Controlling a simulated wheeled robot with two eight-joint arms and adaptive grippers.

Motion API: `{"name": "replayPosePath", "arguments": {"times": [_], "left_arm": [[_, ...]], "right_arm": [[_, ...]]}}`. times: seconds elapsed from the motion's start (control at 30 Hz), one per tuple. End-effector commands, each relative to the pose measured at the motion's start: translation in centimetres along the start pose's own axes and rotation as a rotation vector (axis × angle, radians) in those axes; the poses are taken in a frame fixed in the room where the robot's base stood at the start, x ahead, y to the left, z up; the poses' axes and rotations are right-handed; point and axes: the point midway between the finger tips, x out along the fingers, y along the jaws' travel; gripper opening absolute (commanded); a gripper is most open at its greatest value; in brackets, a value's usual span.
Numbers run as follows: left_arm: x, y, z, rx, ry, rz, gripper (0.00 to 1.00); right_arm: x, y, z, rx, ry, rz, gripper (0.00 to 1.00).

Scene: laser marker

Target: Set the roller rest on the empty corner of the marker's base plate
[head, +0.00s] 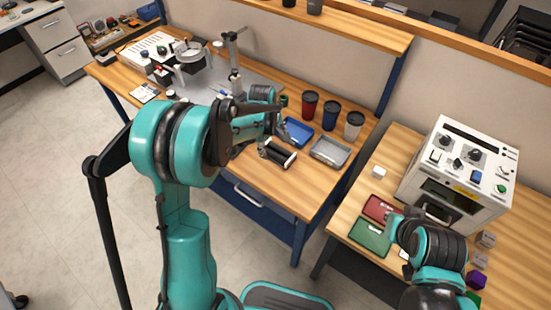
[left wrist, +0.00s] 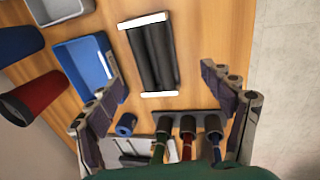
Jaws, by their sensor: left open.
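The roller rest (head: 278,152) has dark rollers between white end plates. It lies on the wooden bench, near its front edge. In the left wrist view the roller rest (left wrist: 152,56) lies between and beyond the spread fingers of my left gripper (left wrist: 158,78), which is open and empty. In the head view my left gripper (head: 272,130) is above the bench by the rest, partly hidden by its arm. The marker's grey base plate (head: 252,80) lies farther back under the column; my arm covers its near part, so its empty corner cannot be made out. My right gripper (head: 404,230) is over the right table, its fingers unclear.
A blue tray (head: 297,131) and a grey tray (head: 330,151) lie beside the rest, with several cups (head: 331,112) behind. A rack of coloured-handled tools (left wrist: 186,124) stands near the left fingers. A white control box (head: 462,170) stands on the right table.

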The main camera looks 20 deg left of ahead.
Motion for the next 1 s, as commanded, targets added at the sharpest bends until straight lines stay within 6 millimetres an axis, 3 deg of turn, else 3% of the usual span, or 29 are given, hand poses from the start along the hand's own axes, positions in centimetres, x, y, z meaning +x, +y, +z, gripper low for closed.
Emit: {"name": "replayPosePath", "arguments": {"times": [0.5,0.73,1.0], "left_arm": [[6.5,0.5,0.5,0.004,0.001,0.001,0.81],[6.5,0.5,0.5,0.004,0.001,0.001,0.81],[6.5,0.5,0.5,0.004,0.001,0.001,0.10]], "right_arm": [[2.6,0.0,1.8,0.000,0.000,0.000,0.00],[2.4,0.0,1.7,0.000,0.000,0.000,0.00],[2.4,0.0,1.7,0.000,0.000,0.000,0.00]]}}
